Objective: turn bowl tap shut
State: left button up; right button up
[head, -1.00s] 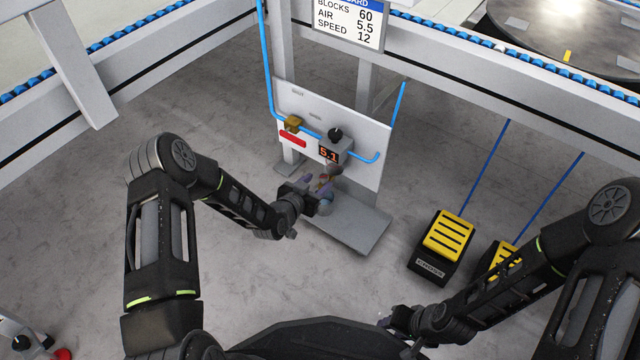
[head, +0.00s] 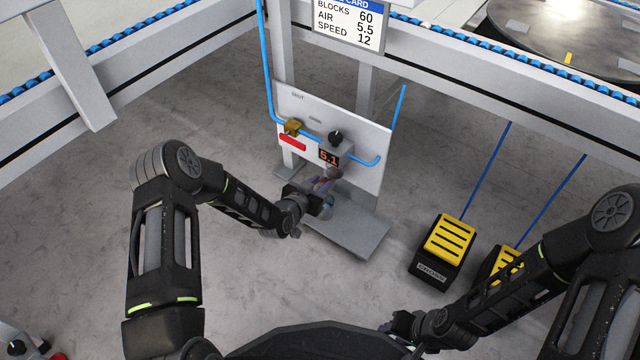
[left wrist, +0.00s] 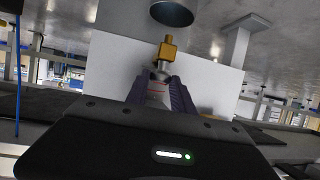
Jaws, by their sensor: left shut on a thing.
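The bowl (head: 333,172) hangs under the grey regulator (head: 342,148) on the white panel (head: 368,140). In the left wrist view a dark round end (left wrist: 172,13) shows above a brass piece (left wrist: 167,50) with a grey stem. My left gripper (head: 323,184) is just below the bowl. In the left wrist view its purple-grey fingers (left wrist: 160,94) are shut on the small tap under the brass piece. The fingers hide most of the tap, and its angle cannot be told. My right gripper (head: 398,338) is low in the head view, away from the panel; its jaws are unclear.
A black knob (head: 336,136), a lit 5.1 display (head: 329,157), a brass valve (head: 292,126) and blue pipes are on the panel. A grey base plate (head: 350,228) lies below. Yellow pedals (head: 450,238) stand to the right. Open floor lies left.

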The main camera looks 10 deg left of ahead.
pick_arm(q)
grip_shut()
jog(key=shift+a+m+h, duration=0.15)
jog(key=shift+m+h, duration=0.15)
jog(key=m+g+h, duration=0.2)
jog(key=m, duration=0.1)
jog(key=m+g+h, duration=0.3)
jog(key=w+a+m+g+h, duration=0.1)
jog(key=m+g+h, duration=0.1)
jog(key=m+h, duration=0.1)
jog(key=shift+w+f+m+g, duration=0.1)
jog(key=shift+m+g, duration=0.2)
jog(key=shift+g, duration=0.1)
dwell(0.5)
jog(key=o, duration=0.9)
grip_release()
jog(key=shift+a, duration=0.15)
